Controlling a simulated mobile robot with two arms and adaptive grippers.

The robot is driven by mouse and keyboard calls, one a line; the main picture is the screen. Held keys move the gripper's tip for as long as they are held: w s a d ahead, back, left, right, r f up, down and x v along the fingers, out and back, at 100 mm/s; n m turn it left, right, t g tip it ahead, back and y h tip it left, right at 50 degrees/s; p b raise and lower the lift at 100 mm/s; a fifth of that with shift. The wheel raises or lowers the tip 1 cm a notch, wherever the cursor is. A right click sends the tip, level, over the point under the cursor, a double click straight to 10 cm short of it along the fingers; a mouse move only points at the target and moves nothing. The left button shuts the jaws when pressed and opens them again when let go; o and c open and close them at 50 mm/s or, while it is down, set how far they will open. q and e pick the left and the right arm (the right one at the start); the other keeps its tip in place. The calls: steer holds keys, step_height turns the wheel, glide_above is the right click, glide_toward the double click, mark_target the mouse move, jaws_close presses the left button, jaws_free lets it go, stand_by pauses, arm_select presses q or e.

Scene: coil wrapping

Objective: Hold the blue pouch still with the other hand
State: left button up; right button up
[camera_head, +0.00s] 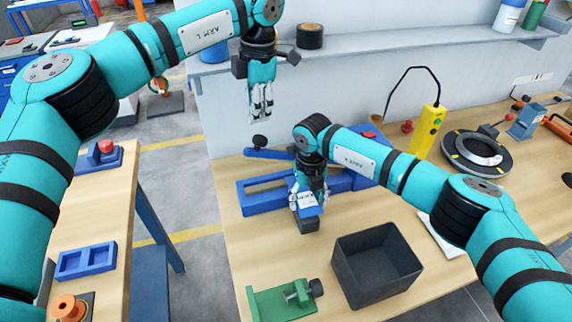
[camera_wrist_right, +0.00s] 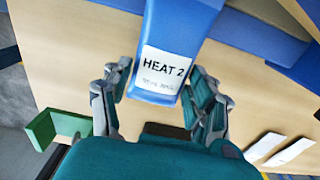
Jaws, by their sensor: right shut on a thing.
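The blue pouch (camera_head: 313,211) carries a white label reading "HEAT 2", which shows clearly in the right wrist view (camera_wrist_right: 182,25). My right gripper (camera_head: 308,196) is shut on the pouch, with a finger on each side of the label in the right wrist view (camera_wrist_right: 162,76). The pouch is at the front side of the blue fixture (camera_head: 262,201) on the bench; whether it touches the fixture is unclear. My left gripper (camera_head: 262,112) hangs empty in the air, above and left of the right one, clear of the pouch. Its finger gap is too small to judge.
A dark open bin (camera_head: 378,272) stands right of the pouch, and a green clamp (camera_head: 283,302) sits in front. A yellow pendant (camera_head: 427,130) and a black ring (camera_head: 476,153) stand further back. A shelf (camera_head: 380,45) runs along the wall.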

arm_select(q)
steer(key=shift+n+g+y, duration=0.3)
steer(key=shift+n+g, duration=0.4)
steer(key=shift+n, duration=0.2)
steer(key=s+a+f, duration=0.1)
steer(key=f, duration=0.1)
steer(key=s+a+f, duration=0.1)
steer(key=f, duration=0.2)
steer(key=s+a+f, duration=0.1)
steer(key=f, duration=0.2)
steer(key=shift+s+a, duration=0.15)
jaws_close()
steer(key=s+d+f+n+h, duration=0.4)
steer(key=d+n+h, duration=0.5)
steer(key=n, duration=0.4)
steer(key=w+a+r+n+t+h, duration=0.2)
steer(key=a+r+n+t+h, duration=0.2)
steer(key=a+n, duration=0.3)
steer(key=w+a+r+n+t+h, duration=0.3)
steer(key=a+r+n, duration=0.3)
steer(key=n, duration=0.6)
steer(key=shift+a+r+n+t+h, duration=0.25)
steer(key=shift+a+n+t+h, duration=0.15)
steer(key=shift+a+t+h, duration=0.25)
